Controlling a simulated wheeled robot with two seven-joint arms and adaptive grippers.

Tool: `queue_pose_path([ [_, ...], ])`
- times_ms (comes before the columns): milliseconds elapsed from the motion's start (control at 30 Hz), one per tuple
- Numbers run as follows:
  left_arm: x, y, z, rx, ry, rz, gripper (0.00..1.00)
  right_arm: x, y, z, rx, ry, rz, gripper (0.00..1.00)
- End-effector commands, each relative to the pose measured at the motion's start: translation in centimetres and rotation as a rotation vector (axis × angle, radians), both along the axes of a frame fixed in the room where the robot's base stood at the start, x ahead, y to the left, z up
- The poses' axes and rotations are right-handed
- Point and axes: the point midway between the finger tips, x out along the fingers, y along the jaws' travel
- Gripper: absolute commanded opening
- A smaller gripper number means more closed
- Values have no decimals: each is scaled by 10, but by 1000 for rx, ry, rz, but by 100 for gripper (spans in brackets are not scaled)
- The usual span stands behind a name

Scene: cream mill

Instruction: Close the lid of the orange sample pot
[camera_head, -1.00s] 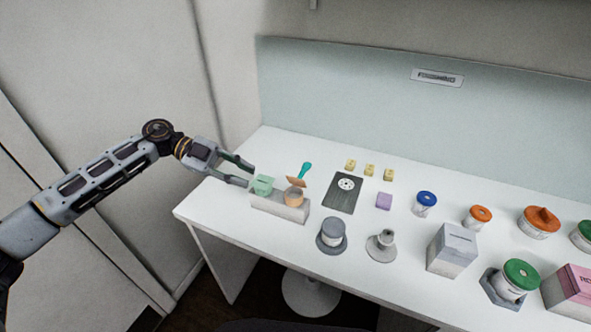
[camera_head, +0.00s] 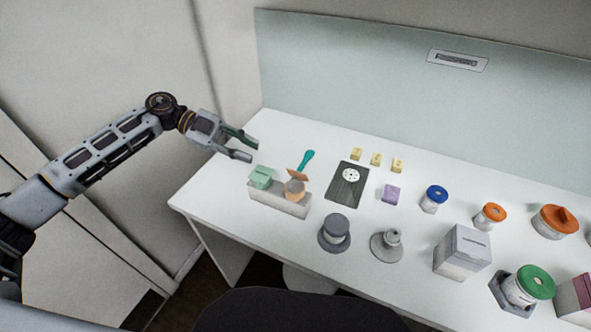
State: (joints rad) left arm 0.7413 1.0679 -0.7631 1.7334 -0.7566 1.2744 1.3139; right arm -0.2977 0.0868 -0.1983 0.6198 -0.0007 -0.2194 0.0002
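The orange sample pot (camera_head: 294,191) sits in the right part of a small grey holder (camera_head: 279,206) near the left end of the table. Its orange-brown lid (camera_head: 298,174) stands raised and tilted at the pot's back edge, so the pot is open. A green pot (camera_head: 261,178) with its lid down sits beside it on the left. My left gripper (camera_head: 253,150) is open and empty, its fingers pointing right, beyond the green pot in the picture and apart from both pots. My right gripper is not in view.
A teal-handled tool (camera_head: 306,160) shows just behind the raised lid. A dark plate (camera_head: 346,186) lies to the right. A grey lidded pot (camera_head: 334,233) and a grey stand (camera_head: 387,245) are in front. Jars with blue (camera_head: 436,194) and orange (camera_head: 491,213) lids stand farther right.

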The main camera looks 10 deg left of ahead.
Motion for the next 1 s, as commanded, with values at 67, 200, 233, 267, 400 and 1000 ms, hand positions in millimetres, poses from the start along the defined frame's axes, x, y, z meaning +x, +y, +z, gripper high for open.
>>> queue_pose_path([
  [67, 0, -2, -1, 0, 1, -1, 25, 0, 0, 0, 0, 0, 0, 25],
  [200, -1, -8, -3, -1, 1, -2, 25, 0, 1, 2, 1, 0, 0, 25],
  [233, -2, -10, -3, -1, 1, -2, 25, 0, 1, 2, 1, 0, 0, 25],
  [267, -2, -13, -4, -1, 1, -2, 25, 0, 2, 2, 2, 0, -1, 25],
  [400, -4, -26, -8, -1, 1, -2, 25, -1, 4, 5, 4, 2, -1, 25],
  [1000, -14, -100, -35, -2, 1, -2, 25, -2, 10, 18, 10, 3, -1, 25],
])
